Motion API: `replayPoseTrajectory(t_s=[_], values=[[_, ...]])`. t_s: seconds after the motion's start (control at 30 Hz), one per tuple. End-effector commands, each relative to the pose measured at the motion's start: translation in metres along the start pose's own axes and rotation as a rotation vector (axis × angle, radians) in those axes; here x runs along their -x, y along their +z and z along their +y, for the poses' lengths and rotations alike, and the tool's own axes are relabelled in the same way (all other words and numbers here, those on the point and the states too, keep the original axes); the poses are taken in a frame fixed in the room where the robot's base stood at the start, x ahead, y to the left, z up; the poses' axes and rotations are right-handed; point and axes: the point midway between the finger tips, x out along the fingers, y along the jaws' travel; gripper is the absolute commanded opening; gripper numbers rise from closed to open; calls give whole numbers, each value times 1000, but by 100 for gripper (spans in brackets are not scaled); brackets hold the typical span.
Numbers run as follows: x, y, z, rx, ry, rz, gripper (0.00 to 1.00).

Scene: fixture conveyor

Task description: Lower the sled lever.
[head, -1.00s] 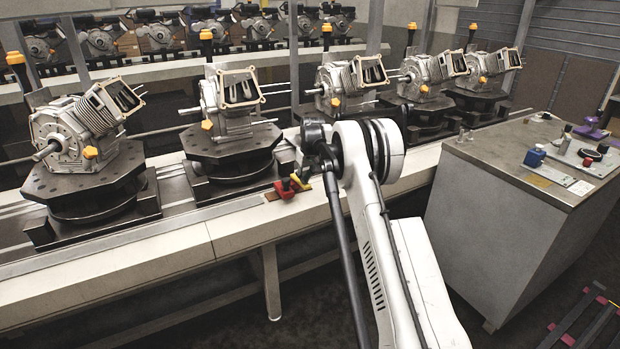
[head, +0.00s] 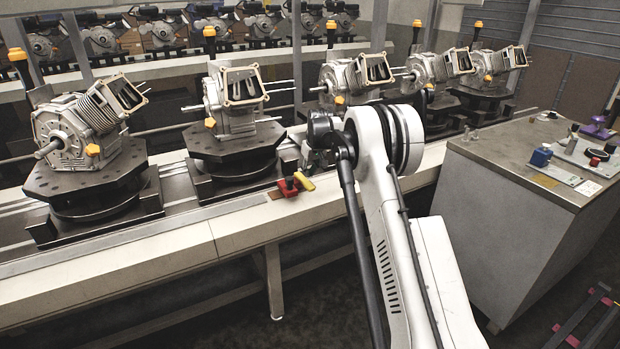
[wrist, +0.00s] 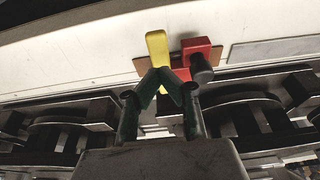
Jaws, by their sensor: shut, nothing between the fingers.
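The sled lever is a yellow handle (head: 305,181) beside a red block (head: 287,188) on the front edge of the conveyor. In the wrist view the yellow handle (wrist: 157,45) stands left of the red block (wrist: 193,48), which carries a dark round knob (wrist: 201,69). My gripper (wrist: 159,78) is shut and empty, its fingertips together just in front of the handle's lower part. They overlap it in the picture; I cannot tell if they touch. In the head view the fingers are mostly hidden by my arm.
Engines on dark turntable fixtures line the conveyor (head: 160,242), with one fixture (head: 235,165) just behind the lever. A grey cabinet (head: 490,155) with small parts on top stands at the right. The floor in front of the conveyor is open.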

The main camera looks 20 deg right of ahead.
Motion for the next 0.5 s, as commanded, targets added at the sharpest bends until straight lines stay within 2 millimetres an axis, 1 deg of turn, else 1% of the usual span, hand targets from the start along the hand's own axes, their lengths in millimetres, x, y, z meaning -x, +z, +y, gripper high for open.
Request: replayPoseTrajectory(t_s=[0.03,0.3,0.4,0.5], values=[[13,1,0,0,0,0,0],[66,4,0,0,0,1,0],[80,5,0,0,0,1,0],[90,5,0,0,0,1,0]])
